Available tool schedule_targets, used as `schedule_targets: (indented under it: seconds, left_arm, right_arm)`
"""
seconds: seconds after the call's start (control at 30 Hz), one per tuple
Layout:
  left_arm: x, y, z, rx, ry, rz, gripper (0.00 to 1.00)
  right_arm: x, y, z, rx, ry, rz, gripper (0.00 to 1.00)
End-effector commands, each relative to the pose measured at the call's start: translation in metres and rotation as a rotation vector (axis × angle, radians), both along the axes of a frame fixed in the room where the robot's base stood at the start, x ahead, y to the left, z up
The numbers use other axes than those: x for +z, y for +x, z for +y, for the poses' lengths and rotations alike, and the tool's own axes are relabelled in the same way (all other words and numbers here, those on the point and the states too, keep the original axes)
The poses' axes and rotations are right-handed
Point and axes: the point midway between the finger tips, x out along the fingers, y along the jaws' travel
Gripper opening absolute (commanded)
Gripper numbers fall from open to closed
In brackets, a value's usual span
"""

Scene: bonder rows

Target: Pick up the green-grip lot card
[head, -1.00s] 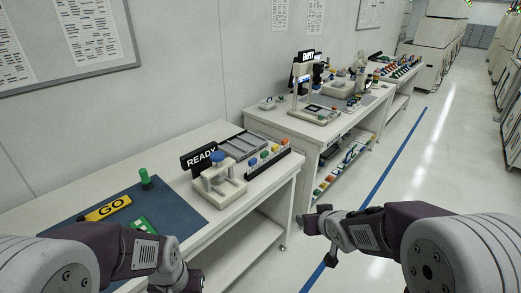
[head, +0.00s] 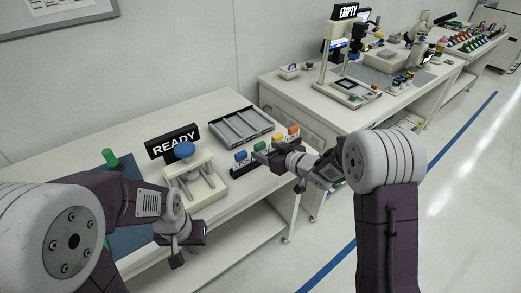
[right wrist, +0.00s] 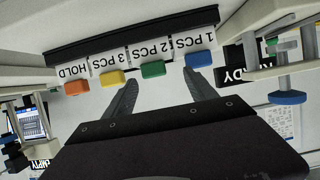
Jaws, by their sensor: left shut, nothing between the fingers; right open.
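The green-grip lot card stands in a black rack on the near bench, between the blue-grip and yellow-grip cards. Its green grip (head: 259,145) shows in the head view, partly crowded by my right gripper (head: 272,156). In the right wrist view the green grip (right wrist: 152,68) lies between the two open fingertips of my right gripper (right wrist: 160,80), beside an upside-down "2 PCS" label. The fingers hold nothing; whether they touch the grip I cannot tell. My left gripper (head: 178,255) is shut and empty, low in front of the bench edge.
Neighbouring blue (right wrist: 198,59), yellow (right wrist: 111,77) and orange (right wrist: 76,87) grips sit close on either side. A blue-knobbed press (head: 195,180), a READY sign (head: 172,141) and a grey tray (head: 232,127) stand nearby. A second bench (head: 300,98) is behind.

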Motion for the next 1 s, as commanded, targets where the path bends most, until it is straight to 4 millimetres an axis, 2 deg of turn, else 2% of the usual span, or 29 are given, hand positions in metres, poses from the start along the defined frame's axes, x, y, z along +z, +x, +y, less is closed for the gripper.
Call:
schedule_targets:
  seconds: [0.2,0.43,0.7,0.97,1.0]
  left_arm:
    - [0.0,0.0,0.0,0.0,0.0,0.0,0.0]
    - [0.001,0.0,0.0,0.0,0.0,0.0,0.0]
    - [0.004,0.0,0.0,0.0,0.0,0.0,0.0]
    - [0.004,0.0,0.0,0.0,0.0,0.0,0.0]
    - [0.004,0.0,0.0,0.0,0.0,0.0,0.0]
  right_arm:
    - [-0.011,0.023,0.016,0.0,-0.001,-0.001,0.65]
    - [-0.015,0.033,0.021,-0.002,-0.001,0.0,0.65]
    - [-0.029,0.07,0.04,-0.002,-0.001,0.0,0.65]
    - [-0.03,0.074,0.043,-0.002,0.0,0.0,0.65]
    - [-0.03,0.074,0.043,-0.002,0.0,0.0,0.57]
